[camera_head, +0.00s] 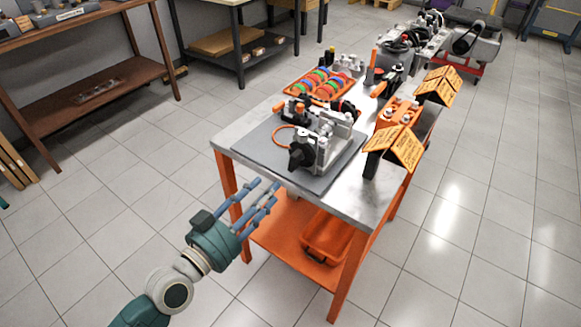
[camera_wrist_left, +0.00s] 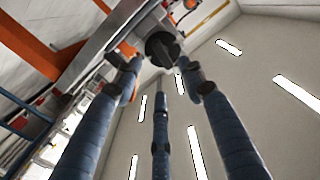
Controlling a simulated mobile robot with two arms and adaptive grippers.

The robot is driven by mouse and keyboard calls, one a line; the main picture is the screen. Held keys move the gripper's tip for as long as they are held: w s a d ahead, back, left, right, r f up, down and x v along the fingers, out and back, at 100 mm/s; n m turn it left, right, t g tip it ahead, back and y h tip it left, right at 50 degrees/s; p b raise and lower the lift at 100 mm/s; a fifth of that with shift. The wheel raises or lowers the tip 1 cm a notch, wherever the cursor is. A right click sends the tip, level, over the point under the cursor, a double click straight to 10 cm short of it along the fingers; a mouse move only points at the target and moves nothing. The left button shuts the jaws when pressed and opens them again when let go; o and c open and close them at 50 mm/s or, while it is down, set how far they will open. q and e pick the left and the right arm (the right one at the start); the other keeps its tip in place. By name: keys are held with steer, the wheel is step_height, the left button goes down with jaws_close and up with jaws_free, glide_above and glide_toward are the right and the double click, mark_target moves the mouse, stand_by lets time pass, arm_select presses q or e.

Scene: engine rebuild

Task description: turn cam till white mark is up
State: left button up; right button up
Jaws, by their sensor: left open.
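A grey metal engine fixture (camera_head: 325,138) stands on a grey mat on the workbench. A black knob-like part (camera_head: 301,154), which looks like the cam, sticks out of its near side. It also shows in the left wrist view (camera_wrist_left: 161,48), ahead of my fingers at the top. I cannot make out a white mark on it. My left gripper (camera_head: 268,189) has blue fingers, spread open and empty. It is off the bench's near left corner, below and to the left of the knob, apart from it. My right gripper is not in view.
The bench (camera_head: 352,200) has an orange frame and a lower shelf with an orange bin (camera_head: 328,240). An orange tray of coloured rings (camera_head: 322,84) lies behind the fixture. Orange sign boards (camera_head: 402,146) stand at the right. The tiled floor at left is clear.

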mark_target(292, 167)
arm_select(q)
steer(key=p+x, duration=0.1)
steer(key=x, duration=0.9)
steer(key=shift+w+d+r, duration=0.1)
steer(key=shift+w+d, duration=0.1)
steer(key=shift+d, duration=0.15)
jaws_close()
